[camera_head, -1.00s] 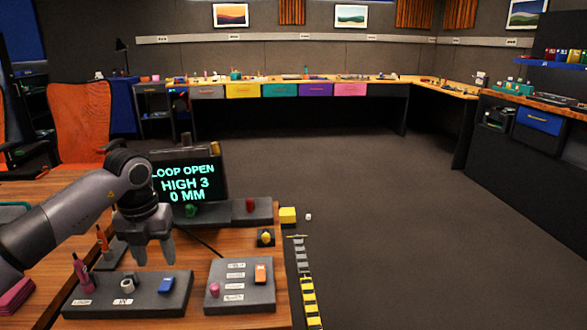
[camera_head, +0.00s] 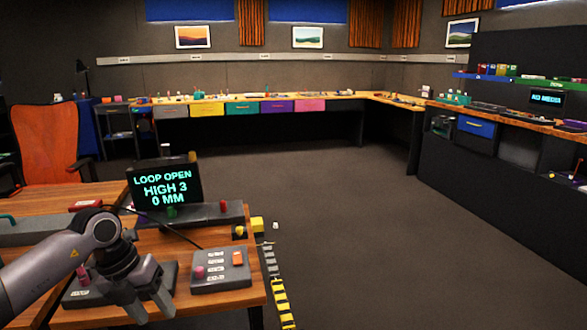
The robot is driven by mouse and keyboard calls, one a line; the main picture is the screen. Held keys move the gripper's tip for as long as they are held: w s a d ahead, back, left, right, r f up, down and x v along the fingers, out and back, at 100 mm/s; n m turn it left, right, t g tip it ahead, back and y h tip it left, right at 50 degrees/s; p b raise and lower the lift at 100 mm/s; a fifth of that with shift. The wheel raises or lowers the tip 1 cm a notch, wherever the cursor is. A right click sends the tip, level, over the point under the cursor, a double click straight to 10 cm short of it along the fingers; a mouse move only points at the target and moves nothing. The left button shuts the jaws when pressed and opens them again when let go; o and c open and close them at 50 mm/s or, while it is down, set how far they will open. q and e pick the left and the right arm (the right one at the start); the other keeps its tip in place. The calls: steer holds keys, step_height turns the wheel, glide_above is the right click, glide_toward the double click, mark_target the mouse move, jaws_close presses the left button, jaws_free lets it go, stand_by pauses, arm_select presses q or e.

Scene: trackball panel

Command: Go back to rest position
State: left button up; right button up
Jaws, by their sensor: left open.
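My left gripper (camera_head: 151,309) comes in from the lower left. It is open and empty, with its fingers pointing down in front of the grey control panel (camera_head: 82,297) on the wooden table. The gripper and arm hide much of that panel. A second grey panel (camera_head: 221,271) with a pink knob (camera_head: 199,272) and an orange switch (camera_head: 238,258) lies just right of the gripper. A screen (camera_head: 165,186) behind them reads "LOOP OPEN HIGH 3 0 MM". My right gripper is not in view.
A grey strip with a green knob (camera_head: 172,212) and a red knob (camera_head: 223,207) lies below the screen. A yellow block (camera_head: 257,224) is at the table's right edge. An orange chair (camera_head: 45,145) stands at left. The floor (camera_head: 340,220) at right is clear.

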arm_select(q)
steer(key=s+d+r+n+t+h+p, duration=0.2)
steer(key=s+d+n+t+h, duration=0.15)
steer(key=d+h, duration=0.6)
steer(key=s+d+r+n+t+h+p, duration=0.2)
steer(key=s+d+n+t+h, duration=0.25)
steer(key=d, duration=0.75)
steer(key=s+a+f+n+t+y+p, duration=0.1)
steer(key=a+f+n+t+y+p, duration=0.25)
steer(key=n, duration=0.55)
steer(key=s+a+f+n+t+y+b, duration=0.1)
steer(key=s+a+f+n+t+y, duration=0.2)
steer(key=a+n+y, duration=0.5)
steer(key=s+a+f+n+g+y+p, duration=0.1)
steer(key=s+a+f+n+g, duration=0.1)
steer(key=s+f, duration=0.3)
steer(key=s+a+f+n+g+y+p, duration=0.1)
steer(key=s+f+n+g+y, duration=0.1)
steer(key=s+f+n, duration=0.3)
steer(key=shift+s+a+f+g, duration=0.4)
steer(key=shift+s+g, duration=0.15)
steer(key=shift+s, duration=0.15)
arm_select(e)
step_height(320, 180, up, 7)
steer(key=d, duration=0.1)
arm_select(q)
steer(key=shift+o, duration=0.2)
steer(key=shift+w, duration=0.1)
